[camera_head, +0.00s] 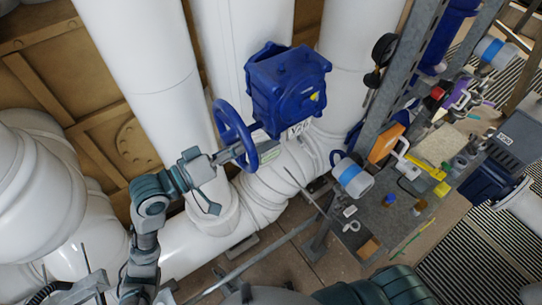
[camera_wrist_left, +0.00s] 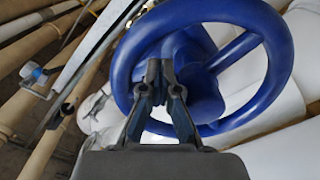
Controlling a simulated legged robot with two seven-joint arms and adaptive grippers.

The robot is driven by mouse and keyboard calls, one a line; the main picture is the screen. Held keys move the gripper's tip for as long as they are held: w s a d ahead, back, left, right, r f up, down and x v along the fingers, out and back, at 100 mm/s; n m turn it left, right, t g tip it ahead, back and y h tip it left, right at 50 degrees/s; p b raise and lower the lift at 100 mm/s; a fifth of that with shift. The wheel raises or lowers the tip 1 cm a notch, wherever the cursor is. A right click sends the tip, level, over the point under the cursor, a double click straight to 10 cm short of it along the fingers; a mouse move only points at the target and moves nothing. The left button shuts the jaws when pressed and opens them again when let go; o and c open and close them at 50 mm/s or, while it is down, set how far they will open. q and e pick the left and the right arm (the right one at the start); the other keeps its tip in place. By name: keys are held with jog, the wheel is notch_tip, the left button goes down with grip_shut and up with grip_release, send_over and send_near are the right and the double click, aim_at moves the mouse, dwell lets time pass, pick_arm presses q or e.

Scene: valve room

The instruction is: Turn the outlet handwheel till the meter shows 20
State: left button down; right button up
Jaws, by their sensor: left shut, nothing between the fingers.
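A blue handwheel (camera_head: 234,134) stands on the left side of a blue valve actuator box (camera_head: 288,88) on the white pipework. My left gripper (camera_head: 234,153) reaches it from the lower left, with its tips at the wheel. In the left wrist view the handwheel (camera_wrist_left: 277,62) fills the upper middle, and my left gripper (camera_wrist_left: 160,70) is shut and empty. Its tips lie over the wheel's opening, beside the hub and spokes; I cannot tell whether they touch. No meter reading is legible. My right gripper is not in view.
Large white pipes (camera_head: 145,50) stand behind the valve. A workbench (camera_head: 385,222) with several tools and bottles is at the right, beside a grey metal post (camera_head: 400,75). A dark round fitting (camera_head: 384,49) sits near the post. A grey rail (camera_head: 255,260) crosses the lower middle.

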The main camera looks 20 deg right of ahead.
aim_at(234, 135)
pick_arm(q)
jog(key=shift+w+a+r+p, duration=0.15)
jog(key=shift+r+p, duration=0.1)
jog(key=shift+r, duration=0.15)
jog(key=shift+w+r+p, duration=0.15)
jog(key=shift+r+p, duration=0.05)
jog(key=shift+r, duration=0.2)
jog(key=shift+f, duration=0.15)
jog(key=shift+w+a+r+p, duration=0.15)
jog(key=shift+w+r+p, duration=0.35)
jog(key=shift+r, duration=0.15)
jog(key=shift+w, duration=0.1)
